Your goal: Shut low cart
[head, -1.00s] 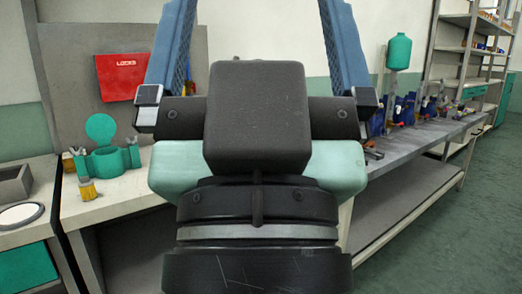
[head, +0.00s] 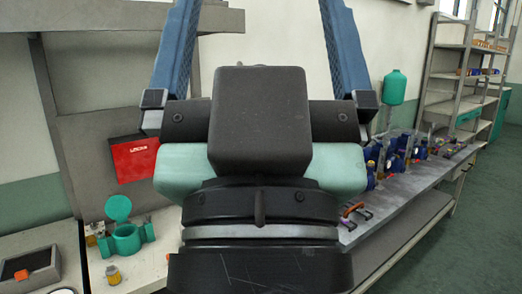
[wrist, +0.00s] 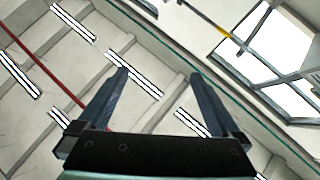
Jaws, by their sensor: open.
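No low cart can be made out in either view. My gripper (head: 260,8) fills the middle of the head view and points up, with its two blue fingers spread wide and nothing between them. Its fingertips run out of the top of that view. In the wrist view my gripper (wrist: 160,74) is open and empty, facing the ceiling beams, lights and a window. My gripper and wrist hide the middle of the scene in the head view.
A bench at left holds a red box (head: 134,158) above it and a teal clamp-like fitting (head: 127,237). A long grey bench (head: 400,200) at right carries blue pumps (head: 395,155). Shelves (head: 460,85) stand behind. Green floor (head: 480,230) is clear at right.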

